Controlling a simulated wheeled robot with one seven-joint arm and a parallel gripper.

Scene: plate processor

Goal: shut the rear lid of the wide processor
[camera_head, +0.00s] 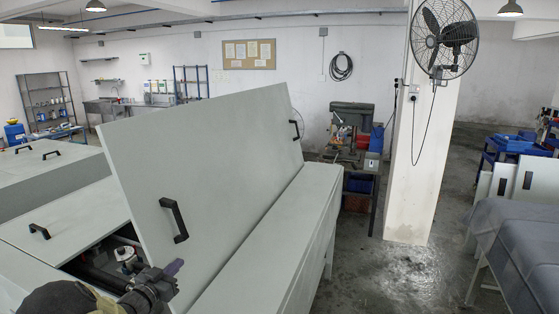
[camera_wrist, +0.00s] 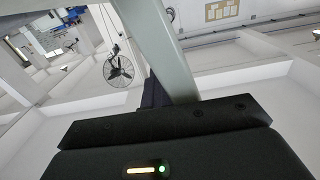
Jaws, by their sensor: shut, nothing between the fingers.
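The wide processor (camera_head: 265,235) is a long pale grey-green cabinet. Its raised lid (camera_head: 215,165), a large flat panel, stands steeply tilted, with two black handles (camera_head: 174,220) on the face towards me. A dark opening (camera_head: 95,265) with fittings inside shows at the lid's lower left. My gripper (camera_head: 176,268) is shut and empty near the lid's lower left corner; I cannot tell whether it touches the lid. In the wrist view, a pale panel edge (camera_wrist: 150,45) runs down behind the dark fingers (camera_wrist: 154,95), probably the lid's.
A flat lid section with a black handle (camera_head: 39,230) lies left of the opening. Another pale cabinet with handles (camera_head: 51,155) stands farther left. A pillar with a fan (camera_head: 443,40), a drill press (camera_head: 350,120) and a grey-covered table (camera_head: 520,235) stand right. The floor between is clear.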

